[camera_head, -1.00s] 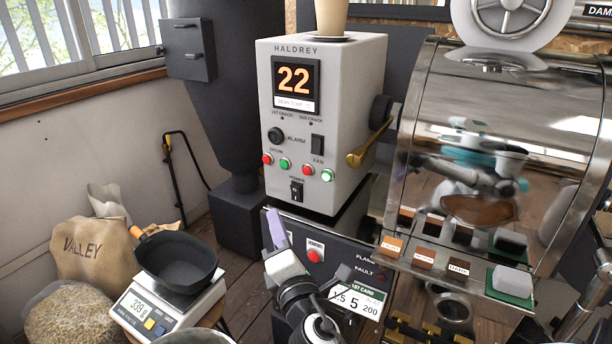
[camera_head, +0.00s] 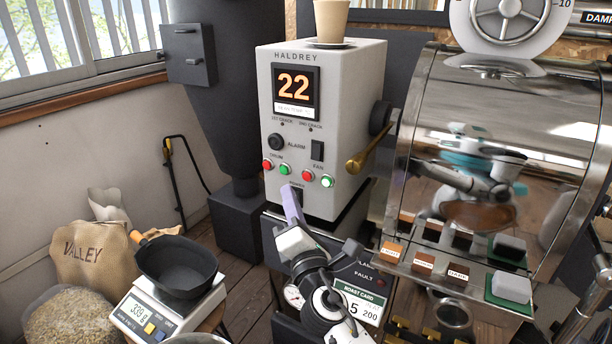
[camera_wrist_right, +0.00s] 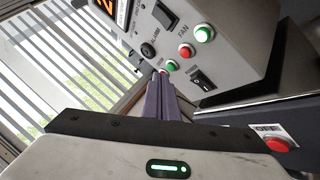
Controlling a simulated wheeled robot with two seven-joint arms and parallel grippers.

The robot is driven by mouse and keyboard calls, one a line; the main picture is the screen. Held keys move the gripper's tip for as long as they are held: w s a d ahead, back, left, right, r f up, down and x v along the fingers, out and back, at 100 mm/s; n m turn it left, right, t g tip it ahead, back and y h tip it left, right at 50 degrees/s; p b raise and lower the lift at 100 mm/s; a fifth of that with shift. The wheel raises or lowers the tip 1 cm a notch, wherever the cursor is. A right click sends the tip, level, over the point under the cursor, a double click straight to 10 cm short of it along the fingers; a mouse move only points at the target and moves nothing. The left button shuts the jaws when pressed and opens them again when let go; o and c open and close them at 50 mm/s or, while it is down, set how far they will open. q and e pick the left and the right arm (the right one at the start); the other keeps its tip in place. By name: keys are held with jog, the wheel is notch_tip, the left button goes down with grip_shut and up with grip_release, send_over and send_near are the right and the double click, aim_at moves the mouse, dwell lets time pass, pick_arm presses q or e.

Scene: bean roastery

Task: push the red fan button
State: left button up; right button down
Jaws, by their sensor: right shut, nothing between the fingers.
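The white control box (camera_head: 340,80) labelled HALDREY has a red fan button (camera_head: 308,175) under the FAN label. A lit green button (camera_head: 327,181) is at its right. In the right wrist view the red fan button (camera_wrist_right: 186,51) sits beside the lit green one (camera_wrist_right: 204,33). My right gripper (camera_head: 289,190) is shut and empty, its purple fingers in front of the box's lower face, below the button row. In the wrist view the fingertips (camera_wrist_right: 160,80) appear near the drum buttons, apart from the red fan button. Contact with the box cannot be told. My left gripper is not in view.
The drum's red (camera_head: 267,164) and green (camera_head: 284,169) buttons sit left of the fan pair. The power switch (camera_wrist_right: 201,79) is below the row. A brass-ended lever (camera_head: 357,163) sticks out at the box's right. A cup (camera_head: 331,20) stands on top.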

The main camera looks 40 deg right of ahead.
aim_at(304, 187)
jog(key=shift+w+d, duration=0.25)
jog(key=shift+d, duration=0.4)
jog(key=shift+w+d, duration=0.3)
jog(key=shift+d, duration=0.4)
jog(key=shift+w+d, duration=0.25)
jog(key=shift+d, duration=0.4)
dwell(0.5)
jog(key=shift+w+d, duration=0.15)
jog(key=shift+d, duration=0.2)
jog(key=shift+w+d, duration=0.15)
jog(key=shift+d, duration=0.25)
dwell(0.6)
dwell(0.3)
jog(key=shift+s+a, duration=0.35)
jog(key=shift+a, duration=0.4)
jog(key=a, duration=0.1)
jog(key=s+a, duration=0.1)
jog(key=a, duration=0.1)
jog(key=s+a, duration=0.1)
jog(key=shift+a+b, duration=0.3)
jog(key=shift+a, duration=0.05)
